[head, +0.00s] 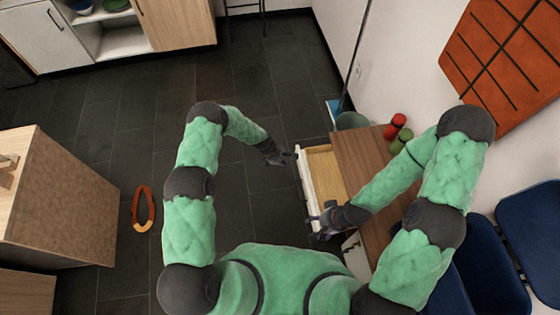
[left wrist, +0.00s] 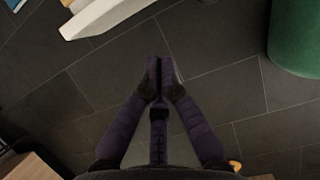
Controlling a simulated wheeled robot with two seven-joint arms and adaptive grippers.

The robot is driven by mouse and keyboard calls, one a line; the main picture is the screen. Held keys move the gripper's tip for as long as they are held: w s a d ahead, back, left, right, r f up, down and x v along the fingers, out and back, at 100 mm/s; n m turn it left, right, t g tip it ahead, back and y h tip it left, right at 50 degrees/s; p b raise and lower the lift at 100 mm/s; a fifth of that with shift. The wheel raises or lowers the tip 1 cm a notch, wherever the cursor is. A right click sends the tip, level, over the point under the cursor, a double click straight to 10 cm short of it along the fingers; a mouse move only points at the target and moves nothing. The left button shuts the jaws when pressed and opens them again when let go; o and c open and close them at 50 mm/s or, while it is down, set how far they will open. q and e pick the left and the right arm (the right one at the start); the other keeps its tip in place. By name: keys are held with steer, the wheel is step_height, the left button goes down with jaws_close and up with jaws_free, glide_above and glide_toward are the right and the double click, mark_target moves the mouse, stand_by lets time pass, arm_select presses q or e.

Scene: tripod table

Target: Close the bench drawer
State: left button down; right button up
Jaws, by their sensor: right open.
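The bench (head: 362,155) has a wooden top and stands against the wall at the right. Its drawer (head: 325,170) is pulled out toward the left, with a pale wooden inside and a white front (head: 306,184). The inside looks empty. My left gripper (head: 292,157) is just left of the drawer front's far end, its fingers together and nothing between them. In the left wrist view its closed fingers (left wrist: 160,70) are apart from a white edge (left wrist: 100,14), which looks like the drawer front. My right gripper (head: 316,224) is open at the front's near end; contact is unclear.
Red and green rolled items (head: 396,127) lie on the bench. Blue chairs (head: 490,265) stand at the right. An orange oval ring (head: 143,209) lies on the floor near a wooden cabinet (head: 65,200).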

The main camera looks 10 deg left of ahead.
arm_select(q)
steer(key=d+f+b, duration=0.1)
steer(key=w+d+f, duration=0.1)
steer(key=d, duration=0.1)
steer(key=d+f+b, duration=0.1)
steer(key=d, duration=0.1)
steer(key=shift+w+b, duration=0.3)
steer(key=shift+w, duration=0.05)
arm_select(e)
step_height(320, 180, down, 3)
steer(key=shift+f, duration=0.1)
